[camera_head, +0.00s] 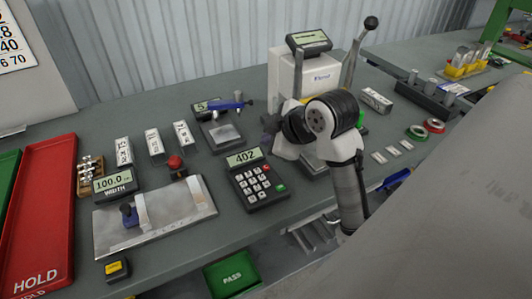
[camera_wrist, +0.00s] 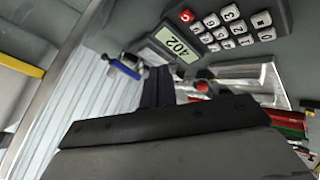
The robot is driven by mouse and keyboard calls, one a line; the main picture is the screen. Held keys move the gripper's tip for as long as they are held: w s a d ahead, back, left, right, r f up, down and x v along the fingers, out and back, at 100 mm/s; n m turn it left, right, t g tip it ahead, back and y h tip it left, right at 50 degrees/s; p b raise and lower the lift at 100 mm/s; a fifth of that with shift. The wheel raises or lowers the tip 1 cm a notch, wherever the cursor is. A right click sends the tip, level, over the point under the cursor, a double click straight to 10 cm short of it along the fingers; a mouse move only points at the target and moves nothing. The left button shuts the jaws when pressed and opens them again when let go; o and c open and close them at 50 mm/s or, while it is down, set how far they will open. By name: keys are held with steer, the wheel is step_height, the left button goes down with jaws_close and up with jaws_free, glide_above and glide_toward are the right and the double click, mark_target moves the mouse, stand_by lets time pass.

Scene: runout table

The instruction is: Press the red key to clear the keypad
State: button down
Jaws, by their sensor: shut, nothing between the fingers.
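The keypad (camera_head: 255,178) is a dark box on the bench, with a display (camera_head: 244,157) reading 402, pale number keys and a green key (camera_head: 281,188). In the wrist view the keypad (camera_wrist: 279,27) is at the upper right and partly cut off. Its red key (camera_wrist: 187,16) shows beside the display (camera_wrist: 177,46), which also reads 402. My gripper (camera_wrist: 158,82) is shut and empty, apart from the keypad. In the head view my wrist is above and right of the keypad, and the fingertips are hard to make out.
A white lever machine (camera_head: 290,75) stands behind my wrist. A blue-handled gauge (camera_head: 222,135) is behind the keypad. A width fixture (camera_head: 155,215) with a red knob (camera_head: 175,162) lies to its left. A red HOLD tray (camera_head: 40,220) is at far left.

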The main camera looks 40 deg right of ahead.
step_height(320, 180, down, 6)
steer(key=b, duration=0.4)
stand_by(1.8)
steer(key=shift+f+b, duration=0.35)
steer(key=shift+b, duration=0.05)
steer(key=shift+f+b, duration=0.35)
stand_by(0.6)
steer(key=shift+r, duration=0.1)
steer(key=shift+r+p, duration=0.55)
steer(key=shift+r, duration=0.15)
steer(key=shift+r, duration=0.1)
step_height(320, 180, up, 5)
steer(key=p, duration=0.3)
steer(key=shift+p, duration=0.35)
